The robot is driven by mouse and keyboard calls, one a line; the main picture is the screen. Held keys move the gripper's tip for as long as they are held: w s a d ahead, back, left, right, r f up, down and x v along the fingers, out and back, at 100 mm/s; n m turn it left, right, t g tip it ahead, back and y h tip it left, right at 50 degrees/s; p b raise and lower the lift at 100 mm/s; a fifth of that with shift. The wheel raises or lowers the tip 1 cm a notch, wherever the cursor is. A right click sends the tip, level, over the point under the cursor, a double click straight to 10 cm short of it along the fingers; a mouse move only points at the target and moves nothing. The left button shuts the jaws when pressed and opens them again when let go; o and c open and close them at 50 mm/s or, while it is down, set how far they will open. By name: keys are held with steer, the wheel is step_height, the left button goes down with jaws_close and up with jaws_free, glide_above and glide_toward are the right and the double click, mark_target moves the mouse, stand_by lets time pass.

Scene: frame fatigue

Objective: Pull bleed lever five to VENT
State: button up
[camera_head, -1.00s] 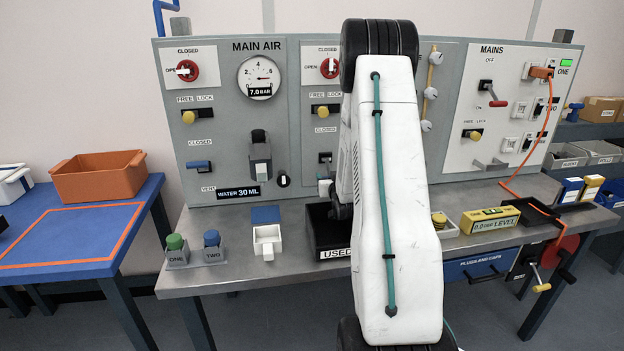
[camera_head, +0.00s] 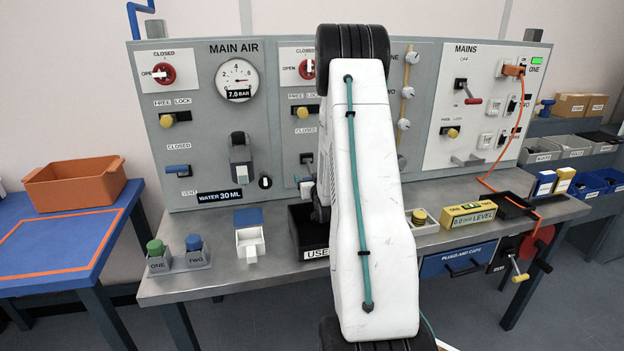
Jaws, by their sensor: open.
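A blue lever (camera_head: 177,170) sticks out of the left panel between the labels CLOSED and VENT, by the CLOSED end. A similar dark lever (camera_head: 306,158) on the middle panel shows only in part beside my arm. No number five can be read on either. My white arm stands upright in front of the middle panel and covers much of it.
The grey bench (camera_head: 200,285) runs below the panels. An orange cable (camera_head: 514,130) hangs from MAINS. An orange bin (camera_head: 75,186) stands left.

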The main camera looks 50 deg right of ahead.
steer(key=v, duration=0.7)
steer(key=shift+s, duration=0.25)
